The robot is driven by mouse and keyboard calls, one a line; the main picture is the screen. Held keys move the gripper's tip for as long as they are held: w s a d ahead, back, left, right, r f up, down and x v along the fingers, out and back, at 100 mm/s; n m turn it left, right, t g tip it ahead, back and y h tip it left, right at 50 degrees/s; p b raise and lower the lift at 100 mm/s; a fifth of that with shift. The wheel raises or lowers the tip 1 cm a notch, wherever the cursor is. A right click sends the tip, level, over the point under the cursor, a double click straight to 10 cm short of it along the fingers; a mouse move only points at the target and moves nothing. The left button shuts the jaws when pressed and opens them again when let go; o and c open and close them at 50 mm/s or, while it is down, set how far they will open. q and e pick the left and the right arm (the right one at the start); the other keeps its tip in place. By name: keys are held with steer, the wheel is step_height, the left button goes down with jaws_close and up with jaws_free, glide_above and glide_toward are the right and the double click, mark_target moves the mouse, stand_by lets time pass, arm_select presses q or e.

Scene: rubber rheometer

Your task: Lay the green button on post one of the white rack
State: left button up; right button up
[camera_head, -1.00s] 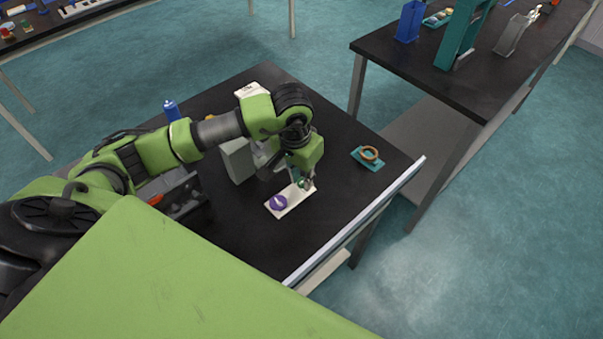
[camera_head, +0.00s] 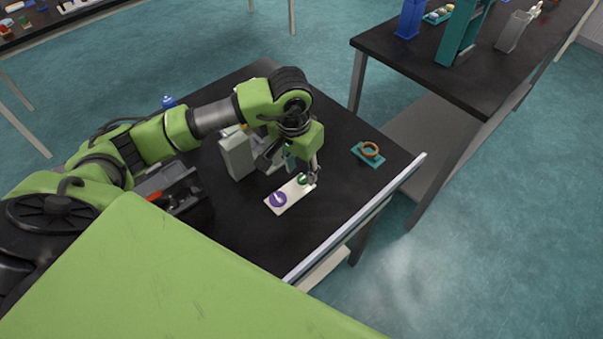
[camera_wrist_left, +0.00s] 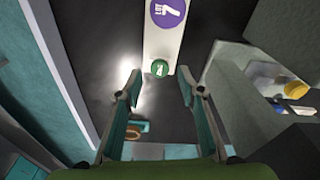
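The white rack (camera_head: 293,195) lies on the black table, and its strip also shows in the wrist view (camera_wrist_left: 162,45). The green button (camera_head: 304,180) lies at one end of the rack, with its pale-marked face up in the wrist view (camera_wrist_left: 159,68). A purple button (camera_head: 278,198) lies toward the other end; it also shows in the wrist view (camera_wrist_left: 168,11). My left gripper (camera_wrist_left: 157,77) is open, its two fingers spread apart on either side of the green button, without visible contact. The posts are hidden under the buttons. My right gripper is not in view.
A grey box-shaped device (camera_head: 238,155) stands close to the left gripper. A teal tray with a brown ring (camera_head: 370,150) lies to the right of the rack. The table's right edge is near.

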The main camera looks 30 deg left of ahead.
arm_select(q)
step_height(320, 180, up, 10)
steer(key=s+b, duration=0.1)
steer(key=b, duration=0.1)
steer(key=shift+s+a+f, duration=0.1)
steer(key=shift+f, duration=0.05)
stand_by(0.4)
